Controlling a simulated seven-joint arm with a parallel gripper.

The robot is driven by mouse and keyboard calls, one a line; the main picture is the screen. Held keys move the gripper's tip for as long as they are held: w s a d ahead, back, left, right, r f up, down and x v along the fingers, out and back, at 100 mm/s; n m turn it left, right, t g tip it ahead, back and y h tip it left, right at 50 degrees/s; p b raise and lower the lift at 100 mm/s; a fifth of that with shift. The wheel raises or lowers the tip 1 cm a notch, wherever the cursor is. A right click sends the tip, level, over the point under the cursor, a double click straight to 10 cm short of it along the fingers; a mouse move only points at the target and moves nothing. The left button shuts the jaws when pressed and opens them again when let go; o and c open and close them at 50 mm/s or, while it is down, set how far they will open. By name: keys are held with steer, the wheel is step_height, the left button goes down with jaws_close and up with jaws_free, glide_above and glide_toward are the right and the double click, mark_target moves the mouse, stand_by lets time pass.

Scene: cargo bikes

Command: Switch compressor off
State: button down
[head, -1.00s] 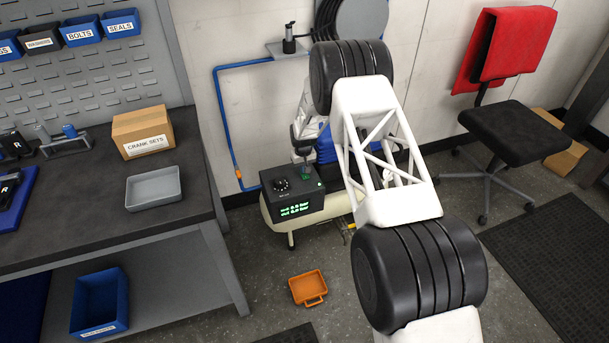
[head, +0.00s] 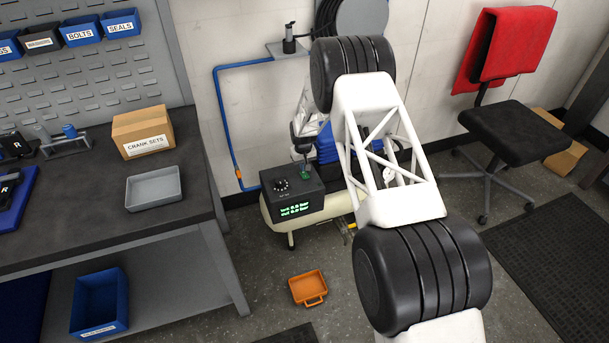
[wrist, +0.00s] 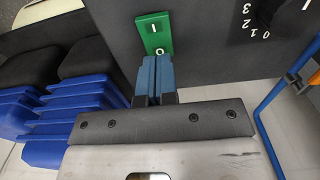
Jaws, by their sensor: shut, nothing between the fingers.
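The compressor (head: 285,212) is a cream tank on the floor beside the bench, with a black control box (head: 276,200) on top. The box has a round dial (head: 281,184) and a lit green display (head: 295,209). A green switch (wrist: 154,33) marked I and O fills the upper middle of the wrist view; part of it also shows in the head view (head: 305,175). My gripper (wrist: 156,62) is shut and empty, its blue fingertips at the O end of the switch. Whether they touch it is hard to tell. My arm hides part of the compressor.
The bench (head: 85,205) stands left of the compressor, with a grey tray (head: 153,190) and a crank sets box (head: 142,133) on it. A blue air pipe (head: 222,120) runs along the wall. An orange bin (head: 308,288) lies on the floor in front.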

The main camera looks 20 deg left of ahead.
steer(key=shift+r, duration=2.55)
